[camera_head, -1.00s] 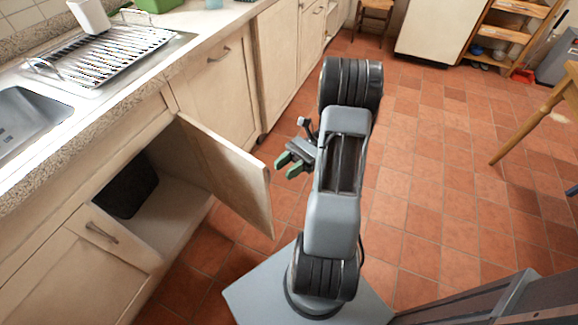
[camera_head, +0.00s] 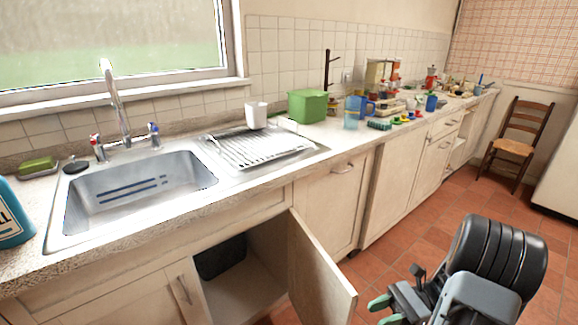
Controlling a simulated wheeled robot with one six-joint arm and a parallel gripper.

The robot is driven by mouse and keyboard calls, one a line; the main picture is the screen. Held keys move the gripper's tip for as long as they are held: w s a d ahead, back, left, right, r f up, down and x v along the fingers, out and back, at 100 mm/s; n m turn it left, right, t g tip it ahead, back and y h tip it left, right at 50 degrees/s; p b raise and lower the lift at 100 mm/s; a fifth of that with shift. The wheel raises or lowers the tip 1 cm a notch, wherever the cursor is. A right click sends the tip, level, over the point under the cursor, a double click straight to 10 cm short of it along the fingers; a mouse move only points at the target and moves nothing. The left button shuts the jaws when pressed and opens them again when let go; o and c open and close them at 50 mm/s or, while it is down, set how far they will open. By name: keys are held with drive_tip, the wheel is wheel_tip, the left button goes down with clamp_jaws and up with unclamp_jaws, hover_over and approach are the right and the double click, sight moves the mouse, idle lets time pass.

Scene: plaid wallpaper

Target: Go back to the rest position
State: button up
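My gripper (camera_head: 385,310) shows at the bottom right, low over the tiled floor. Its two green-tipped fingers are apart, with nothing visible between them. It is just right of the open cabinet door (camera_head: 318,275), and I cannot tell the exact distance between them. The arm is folded, and its lower part is cut off by the bottom edge of the picture.
The cabinet under the sink (camera_head: 140,195) stands open, with a dark bin (camera_head: 220,257) inside. The counter holds a dish rack (camera_head: 255,147), a white cup (camera_head: 256,115) and a green box (camera_head: 307,106). A chair (camera_head: 513,145) stands at the back right. Floor between is clear.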

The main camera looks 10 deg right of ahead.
drive_tip(key=a+r+n+t+h+p, duration=0.2)
drive_tip(key=r+n+h+p, duration=0.3)
drive_tip(key=r, duration=0.4)
drive_tip(key=a+r+n+t+h+p, duration=0.2)
drive_tip(key=a+r+n+h+p, duration=0.2)
drive_tip(key=r+n+h+p, duration=0.2)
drive_tip(key=a+r+n+t+h+p, duration=0.1)
drive_tip(key=a+r+n+h+p, duration=0.2)
drive_tip(key=r, duration=1.1)
drive_tip(key=n+h+p, duration=0.3)
drive_tip(key=p, duration=0.3)
drive_tip(key=shift+a+t, duration=0.4)
drive_tip(key=shift+a, duration=0.15)
